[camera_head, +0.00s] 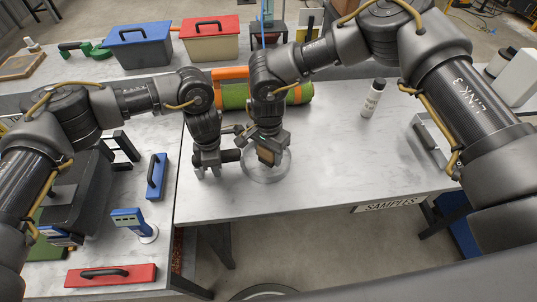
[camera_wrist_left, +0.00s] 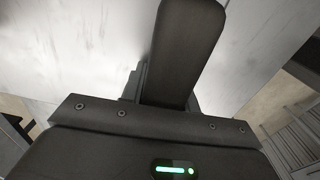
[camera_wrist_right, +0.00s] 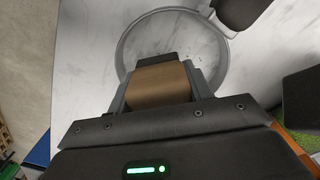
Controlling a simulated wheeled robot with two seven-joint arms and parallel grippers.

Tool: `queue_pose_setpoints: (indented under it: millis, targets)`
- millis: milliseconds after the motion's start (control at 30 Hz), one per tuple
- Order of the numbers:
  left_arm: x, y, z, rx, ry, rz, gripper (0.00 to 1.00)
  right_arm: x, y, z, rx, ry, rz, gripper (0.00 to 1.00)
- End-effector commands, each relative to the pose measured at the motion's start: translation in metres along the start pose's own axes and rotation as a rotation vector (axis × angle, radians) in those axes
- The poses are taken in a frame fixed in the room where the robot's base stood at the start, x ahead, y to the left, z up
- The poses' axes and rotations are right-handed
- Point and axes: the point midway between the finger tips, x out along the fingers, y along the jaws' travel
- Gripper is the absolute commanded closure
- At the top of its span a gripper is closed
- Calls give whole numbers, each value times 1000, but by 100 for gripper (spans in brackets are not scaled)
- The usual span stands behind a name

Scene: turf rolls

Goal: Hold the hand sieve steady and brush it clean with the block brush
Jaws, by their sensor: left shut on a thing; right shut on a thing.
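The round hand sieve (camera_head: 284,173) lies low at the table's front middle, and its pale rim and mesh also show in the right wrist view (camera_wrist_right: 121,56). A few dark specks show on the mesh. My left gripper (camera_head: 212,166) is shut on the sieve's dark handle, which fills the middle of the left wrist view (camera_wrist_left: 182,50). My right gripper (camera_head: 266,152) is shut on the brown block brush (camera_wrist_right: 160,86) and holds it over the sieve. The brush's underside is hidden, so I cannot tell whether it touches the mesh.
A green roll (camera_head: 234,97) with an orange part lies behind the grippers. A white bottle (camera_head: 373,98) stands to the right.

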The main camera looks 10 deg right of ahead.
Motion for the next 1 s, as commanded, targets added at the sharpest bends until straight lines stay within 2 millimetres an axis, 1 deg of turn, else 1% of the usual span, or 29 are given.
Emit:
queue_pose_setpoints:
  millis: [33, 133, 300, 533, 800, 1000]
  targets:
    - [2, -14, 12, 67, -12, -23, 100, -7, -14, -15, 36, 21, -36, 68]
    - [2, -14, 12, 65, -11, -22, 100, -8, -21, -22, 35, 20, -36, 68]
    - [1, -12, 10, 58, -9, -17, 100, -7, -26, -27, 30, 17, -30, 68]
    - [1, -10, 8, 52, -7, -14, 100, -6, -25, -28, 24, 14, -25, 68]
    - [0, -9, 8, 50, -7, -12, 100, -8, -17, -34, 23, 13, -24, 68]
    - [0, -9, 8, 50, -7, -12, 100, -8, -10, -27, 22, 12, -22, 68]
